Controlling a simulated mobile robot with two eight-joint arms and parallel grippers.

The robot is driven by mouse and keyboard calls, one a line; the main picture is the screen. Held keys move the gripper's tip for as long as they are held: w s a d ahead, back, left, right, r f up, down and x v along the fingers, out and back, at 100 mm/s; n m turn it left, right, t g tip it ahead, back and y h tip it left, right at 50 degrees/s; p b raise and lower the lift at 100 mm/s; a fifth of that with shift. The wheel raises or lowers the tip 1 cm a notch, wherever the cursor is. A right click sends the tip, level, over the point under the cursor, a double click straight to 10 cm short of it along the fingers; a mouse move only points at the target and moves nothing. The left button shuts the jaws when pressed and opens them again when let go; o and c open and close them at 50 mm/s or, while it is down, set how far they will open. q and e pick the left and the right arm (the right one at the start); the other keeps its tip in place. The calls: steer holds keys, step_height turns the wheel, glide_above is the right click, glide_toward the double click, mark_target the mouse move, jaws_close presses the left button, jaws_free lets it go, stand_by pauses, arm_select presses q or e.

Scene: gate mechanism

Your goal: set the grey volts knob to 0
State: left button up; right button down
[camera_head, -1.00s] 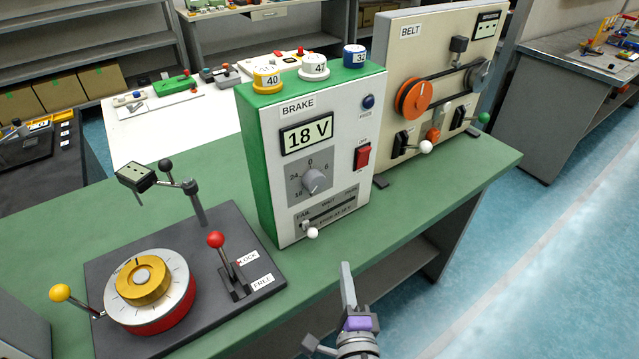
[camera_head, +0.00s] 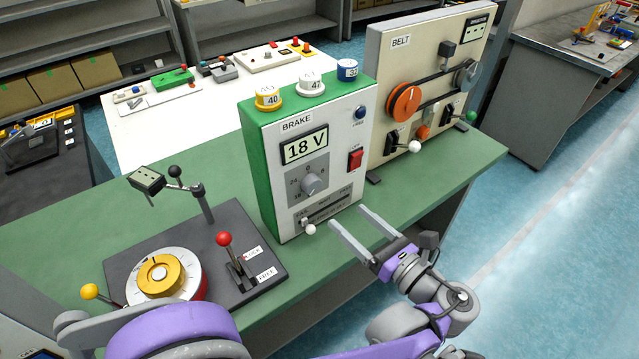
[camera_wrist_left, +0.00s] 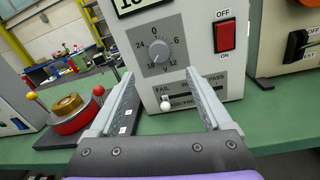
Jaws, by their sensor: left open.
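The grey volts knob (camera_head: 311,184) sits on the front of the green and white BRAKE box (camera_head: 334,150). The display (camera_head: 304,146) above it reads 18 V. In the left wrist view the knob (camera_wrist_left: 157,52) has a dial marked 0, 6, 12, 18 and 24, and its pointer seems to be toward 18 at the lower left. My left gripper (camera_head: 347,216) is open and empty, in front of and below the knob, apart from it. In the left wrist view its fingers (camera_wrist_left: 161,76) spread either side below the dial. My right gripper is not in view.
A slider with a white knob (camera_head: 310,229) is just below the dial, near my fingers. A red switch (camera_head: 355,159) is right of the dial. A red-tipped lever (camera_head: 224,239) and round dial unit (camera_head: 190,282) stand left; the BELT panel (camera_head: 400,70) stands right.

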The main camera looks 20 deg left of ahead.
mark_target(315, 188)
arm_select(q)
steer(key=p+x, duration=0.1)
steer(key=x, duration=0.9)
steer(key=shift+w+a, duration=0.2)
steer(key=shift+a, duration=0.15)
steer(key=shift+c, duration=0.3)
jaws_close()
